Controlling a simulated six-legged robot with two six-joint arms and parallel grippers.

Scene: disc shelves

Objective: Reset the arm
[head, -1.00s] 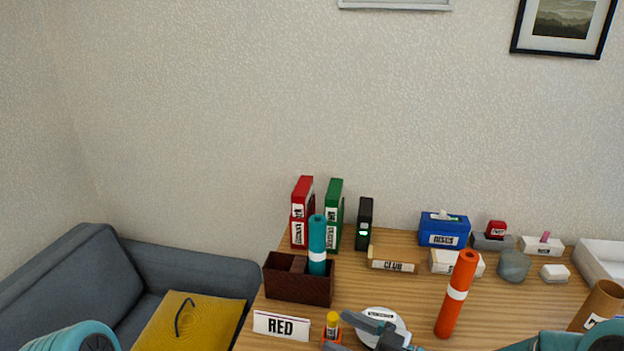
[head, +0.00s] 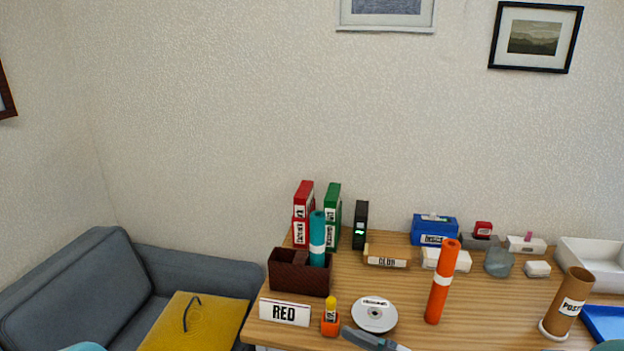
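My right gripper (head: 372,340) shows only as a grey finger part at the bottom edge of the head view, just in front of the white disc (head: 374,316). The rest of it is cut off, so its opening cannot be told. The disc lies flat on the wooden desk (head: 390,283). A teal part of my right arm (head: 608,346) shows at the bottom right corner. A teal part of my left arm (head: 80,347) shows at the bottom left. My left gripper is out of view.
A RED sign (head: 285,311) and a small orange holder (head: 330,320) stand near the disc. An orange tube (head: 441,282) stands upright, with a brown POST tube (head: 567,303) further right. A brown box (head: 299,279) holds a teal roll. Binders and boxes line the back.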

